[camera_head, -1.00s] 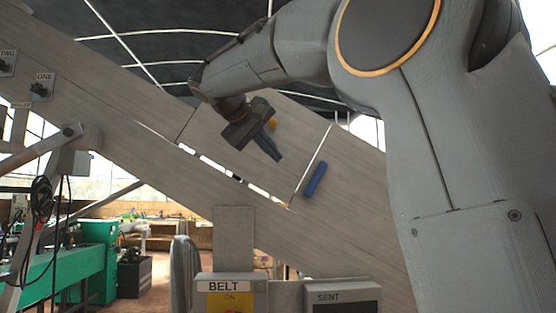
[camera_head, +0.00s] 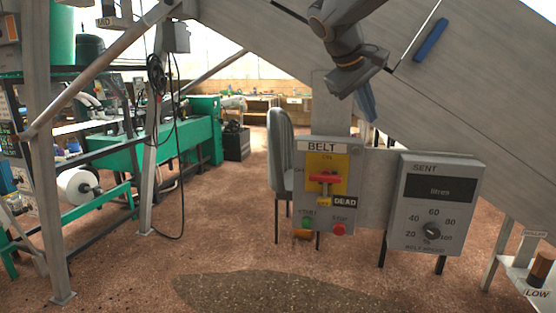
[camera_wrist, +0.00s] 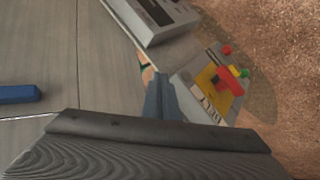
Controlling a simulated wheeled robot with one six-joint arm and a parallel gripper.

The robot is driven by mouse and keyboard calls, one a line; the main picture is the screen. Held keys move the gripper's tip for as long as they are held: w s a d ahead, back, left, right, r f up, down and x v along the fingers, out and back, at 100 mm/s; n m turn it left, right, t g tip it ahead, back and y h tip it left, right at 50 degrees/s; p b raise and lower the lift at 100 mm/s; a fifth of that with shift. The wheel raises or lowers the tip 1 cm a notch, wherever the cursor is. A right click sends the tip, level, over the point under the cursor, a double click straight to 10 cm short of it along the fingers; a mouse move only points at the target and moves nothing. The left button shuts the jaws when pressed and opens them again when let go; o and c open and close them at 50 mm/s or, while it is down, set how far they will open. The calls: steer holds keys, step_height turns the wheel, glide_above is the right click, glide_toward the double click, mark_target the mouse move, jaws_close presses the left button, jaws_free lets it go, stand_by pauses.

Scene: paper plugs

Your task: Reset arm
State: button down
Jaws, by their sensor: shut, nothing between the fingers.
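My gripper (camera_head: 366,104) is in the upper middle of the head view, pointing down just above the belt box, in front of the sloped grey panel. Its fingers are together with nothing between them. In the wrist view the fingers (camera_wrist: 160,98) show as a narrow blue-grey shape near the middle. The belt box (camera_head: 327,222) has a red lever on a yellow plate, a green button, a red button and a "DEAD" tag. It also shows in the wrist view (camera_wrist: 202,92).
A grey box marked "SENT" (camera_head: 400,190) with a dial stands right of the belt box. A blue bar (camera_head: 431,39) lies on the sloped panel (camera_head: 460,110). A chair (camera_head: 281,150) stands behind. A post marked "LOW" (camera_head: 541,268) is at lower right. The brown floor in front is clear.

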steer(key=s+a+f+g+y, duration=0.1)
steer(key=s+f+g+y, duration=0.1)
steer(key=s+f, duration=0.65)
steer(key=s+a+f+g+y, duration=0.1)
steer(key=s+f, duration=0.2)
steer(key=f, duration=1)
steer(key=s+a+f+m+g+y, duration=0.1)
steer(key=s+f+m+g+y, duration=0.1)
steer(key=s+f, duration=1.2)
steer(key=shift+s+m+y, duration=0.5)
steer(key=shift+s+m, duration=0.3)
steer(key=shift+s, duration=0.35)
steer(key=shift+a+f, duration=0.1)
